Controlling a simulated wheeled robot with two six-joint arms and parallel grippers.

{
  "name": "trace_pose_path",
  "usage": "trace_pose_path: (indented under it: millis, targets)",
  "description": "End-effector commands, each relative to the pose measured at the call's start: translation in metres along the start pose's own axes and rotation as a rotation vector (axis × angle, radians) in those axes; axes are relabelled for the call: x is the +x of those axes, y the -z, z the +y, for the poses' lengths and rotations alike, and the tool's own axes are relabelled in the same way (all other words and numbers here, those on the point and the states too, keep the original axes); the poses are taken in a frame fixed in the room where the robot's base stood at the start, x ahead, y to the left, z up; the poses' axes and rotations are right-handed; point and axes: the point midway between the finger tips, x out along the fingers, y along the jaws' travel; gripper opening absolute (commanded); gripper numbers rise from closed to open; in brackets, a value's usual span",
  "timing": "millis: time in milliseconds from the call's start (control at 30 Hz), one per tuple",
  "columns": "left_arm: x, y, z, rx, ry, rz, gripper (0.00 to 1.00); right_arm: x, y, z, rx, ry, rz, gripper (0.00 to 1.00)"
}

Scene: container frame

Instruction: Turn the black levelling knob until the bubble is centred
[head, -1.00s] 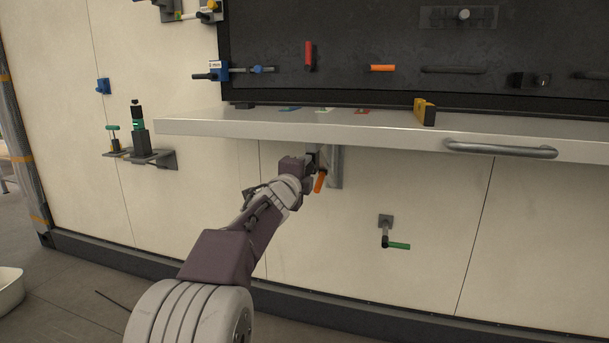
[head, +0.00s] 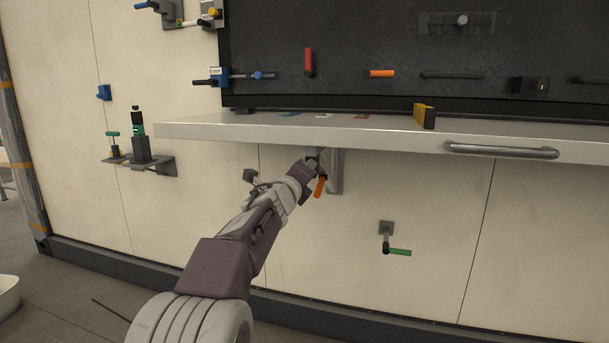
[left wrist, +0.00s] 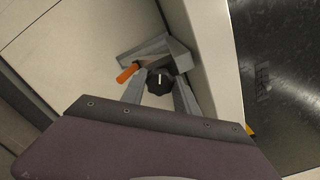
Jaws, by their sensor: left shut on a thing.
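The black knob (left wrist: 160,82) with a white pointer line shows in the left wrist view, under the shelf. My left gripper (left wrist: 158,90) has one finger on each side of it and is shut on it. In the head view my left gripper (head: 313,164) is beneath the shelf's front edge, and the knob cannot be made out there. A yellow block with a dark face (head: 425,116), possibly the level, stands on the shelf. No bubble can be made out. My right gripper is not in view.
An orange handle (head: 320,186) hangs beside the grey bracket (head: 337,175), close to my left gripper. The shelf (head: 300,128) juts out above, with a grey bar handle (head: 500,151). A green-handled lever (head: 398,252) is lower right. The wall between is bare.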

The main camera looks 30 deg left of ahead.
Motion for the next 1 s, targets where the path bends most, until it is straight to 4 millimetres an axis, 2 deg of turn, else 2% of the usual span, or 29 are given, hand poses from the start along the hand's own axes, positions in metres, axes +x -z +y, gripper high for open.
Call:
trace_pose_path:
  millis: [467,500,533,567,867,1000]
  targets:
    - [0.0,0.001,0.001,0.01,-0.002,0.002,0.0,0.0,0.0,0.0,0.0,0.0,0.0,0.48]
    - [0.0,0.001,0.001,0.01,-0.002,0.002,0.47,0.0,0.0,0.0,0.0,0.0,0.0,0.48]
    - [0.0,0.001,0.001,0.01,-0.002,0.001,0.56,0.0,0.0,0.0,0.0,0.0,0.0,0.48]
    - [0.0,0.001,0.001,0.009,-0.002,0.001,0.58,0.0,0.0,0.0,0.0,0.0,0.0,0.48]
    - [-0.001,0.0,0.0,0.009,-0.001,0.0,0.58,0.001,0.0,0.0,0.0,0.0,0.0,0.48]
    - [-0.019,0.0,0.0,0.009,0.0,-0.001,0.58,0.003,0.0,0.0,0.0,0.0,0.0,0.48]
